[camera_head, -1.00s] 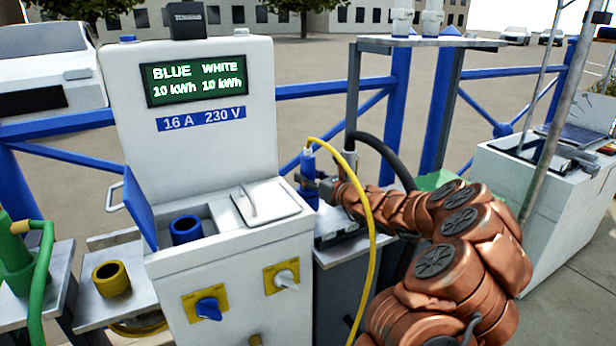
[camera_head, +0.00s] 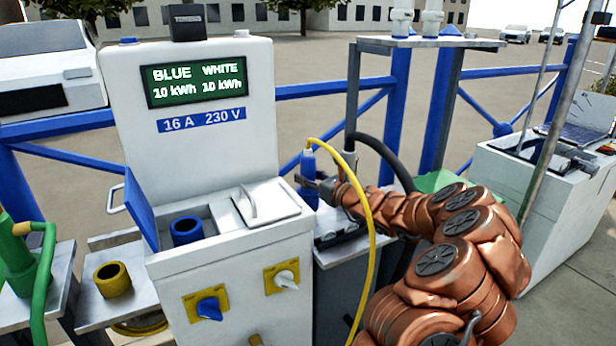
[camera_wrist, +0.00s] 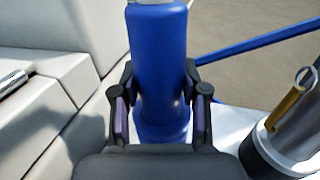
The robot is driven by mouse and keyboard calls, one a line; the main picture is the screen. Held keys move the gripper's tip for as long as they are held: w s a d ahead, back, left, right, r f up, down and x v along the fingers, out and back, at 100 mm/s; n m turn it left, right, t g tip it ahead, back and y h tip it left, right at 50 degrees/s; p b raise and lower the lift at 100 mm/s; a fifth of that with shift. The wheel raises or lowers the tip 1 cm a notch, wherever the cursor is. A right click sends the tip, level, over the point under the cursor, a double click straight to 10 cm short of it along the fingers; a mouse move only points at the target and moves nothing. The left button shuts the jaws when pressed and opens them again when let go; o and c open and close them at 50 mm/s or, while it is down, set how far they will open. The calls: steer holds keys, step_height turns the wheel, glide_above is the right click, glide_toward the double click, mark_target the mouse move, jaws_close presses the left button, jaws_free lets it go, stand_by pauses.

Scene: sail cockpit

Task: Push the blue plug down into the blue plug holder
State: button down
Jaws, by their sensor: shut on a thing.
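The blue plug (camera_head: 309,165) stands upright just right of the white charging pedestal, with a yellow cable from its top. My gripper (camera_head: 312,187) is shut on it from the right. In the wrist view the blue plug (camera_wrist: 158,60) fills the middle, with a finger of my gripper (camera_wrist: 160,112) on each side. A blue round holder (camera_head: 186,230) shows empty in the pedestal's open left compartment, beside a raised blue lid (camera_head: 141,207).
The white pedestal (camera_head: 230,285) has a closed right lid (camera_head: 265,203) and two knobs. A yellow holder (camera_head: 112,279) sits on the left shelf. The yellow cable (camera_head: 370,235) loops in front of my arm. A blue railing (camera_head: 335,88) runs behind.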

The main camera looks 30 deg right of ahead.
steer(key=shift+f, duration=0.55)
stand_by(0.5)
steer(key=c, duration=0.9)
jaws_free()
steer(key=shift+o, duration=0.2)
steer(key=shift+s+d+p, duration=0.3)
steer(key=shift+s+d, duration=0.05)
steer(key=shift+s, duration=1.45)
steer(key=shift+s+d+p, duration=0.3)
steer(key=shift+s+d, duration=0.1)
steer(key=shift+s, duration=1.4)
steer(key=shift+s+d+p, duration=0.3)
steer(key=shift+s+d, duration=0.05)
steer(key=shift+s, duration=1.45)
